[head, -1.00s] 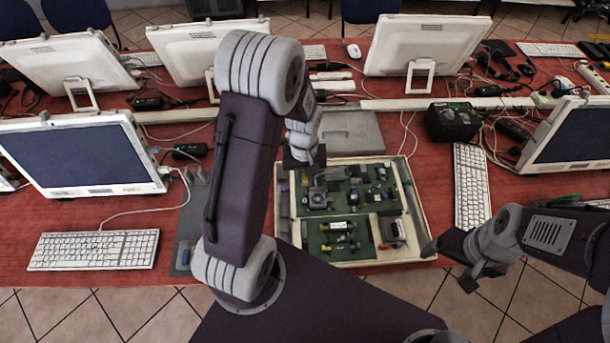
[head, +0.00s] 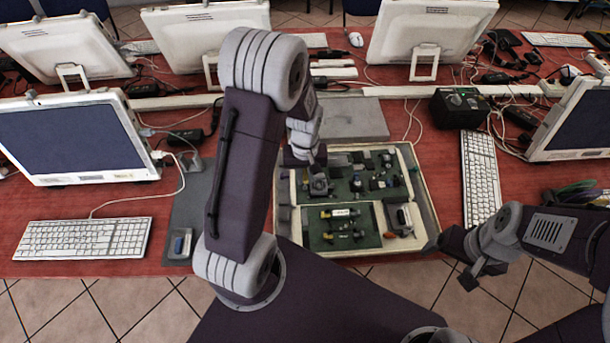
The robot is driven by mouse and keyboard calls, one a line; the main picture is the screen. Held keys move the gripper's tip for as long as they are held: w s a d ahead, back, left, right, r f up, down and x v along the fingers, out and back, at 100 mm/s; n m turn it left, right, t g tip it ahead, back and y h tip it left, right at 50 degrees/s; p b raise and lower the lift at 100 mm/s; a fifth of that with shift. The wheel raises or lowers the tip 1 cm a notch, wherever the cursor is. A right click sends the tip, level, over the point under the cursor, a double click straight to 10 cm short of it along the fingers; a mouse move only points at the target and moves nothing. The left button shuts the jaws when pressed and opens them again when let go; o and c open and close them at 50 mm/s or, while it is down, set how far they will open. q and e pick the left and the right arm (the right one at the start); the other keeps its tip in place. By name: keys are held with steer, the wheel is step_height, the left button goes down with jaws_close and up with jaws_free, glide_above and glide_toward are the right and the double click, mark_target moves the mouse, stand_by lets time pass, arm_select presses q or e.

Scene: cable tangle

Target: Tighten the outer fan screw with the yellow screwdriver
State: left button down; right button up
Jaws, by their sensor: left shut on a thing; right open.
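A tray (head: 432,212) on the red table holds two green boards. The upper board (head: 345,187) carries a small dark square part that looks like the fan (head: 319,185). My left gripper (head: 310,160) is above the upper left of this board, close over the fan. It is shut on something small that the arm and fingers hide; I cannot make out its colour. The fan screws are too small to see. No yellow screwdriver can be told for sure. My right gripper (head: 452,262) is open and empty, low at the right, in front of the table edge.
A white keyboard (head: 482,180) and a black box (head: 459,107) stand right of the tray. Monitors, cables and a grey flat panel (head: 352,118) are behind.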

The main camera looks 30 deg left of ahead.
arm_select(q)
steer(key=shift+f, duration=0.45)
steer(key=shift+r, duration=0.1)
steer(key=shift+f, duration=0.55)
stand_by(0.6)
steer(key=shift+r+m+p, duration=0.1)
steer(key=shift+m+p, duration=0.2)
steer(key=shift+m, duration=0.7)
steer(key=m+p, duration=0.1)
steer(key=m, duration=0.3)
